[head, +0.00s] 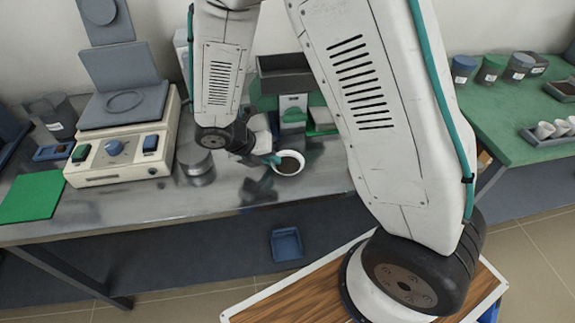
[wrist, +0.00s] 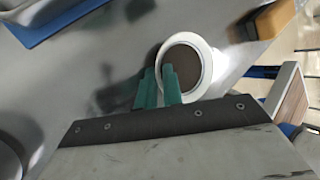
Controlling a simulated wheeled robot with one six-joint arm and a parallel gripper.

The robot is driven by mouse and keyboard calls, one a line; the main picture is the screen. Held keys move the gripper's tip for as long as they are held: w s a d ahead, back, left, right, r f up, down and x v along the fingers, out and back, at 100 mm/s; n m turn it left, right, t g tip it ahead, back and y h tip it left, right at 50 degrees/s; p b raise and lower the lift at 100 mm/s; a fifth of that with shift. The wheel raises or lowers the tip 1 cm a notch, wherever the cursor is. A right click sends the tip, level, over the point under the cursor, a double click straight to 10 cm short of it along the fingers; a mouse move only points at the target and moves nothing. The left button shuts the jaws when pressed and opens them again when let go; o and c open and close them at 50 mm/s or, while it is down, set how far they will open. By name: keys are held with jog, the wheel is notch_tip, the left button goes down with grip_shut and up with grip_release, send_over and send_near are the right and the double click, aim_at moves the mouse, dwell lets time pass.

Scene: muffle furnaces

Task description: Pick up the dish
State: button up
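The dish (head: 289,163) is a small round white bowl with a dark brown content, at the front part of the grey metal bench in the head view. My gripper (wrist: 160,78) has two teal fingers close together, one on each side of the dish's near-left rim. It looks shut on that rim. In the head view my gripper (head: 272,160) meets the dish's left side. I cannot tell whether the dish touches the bench.
A green mat (head: 34,196) lies at far left. A blue tray (head: 287,244) is below the bench. A green-topped table (head: 500,110) with several cups is at right.

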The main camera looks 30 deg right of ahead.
grip_shut()
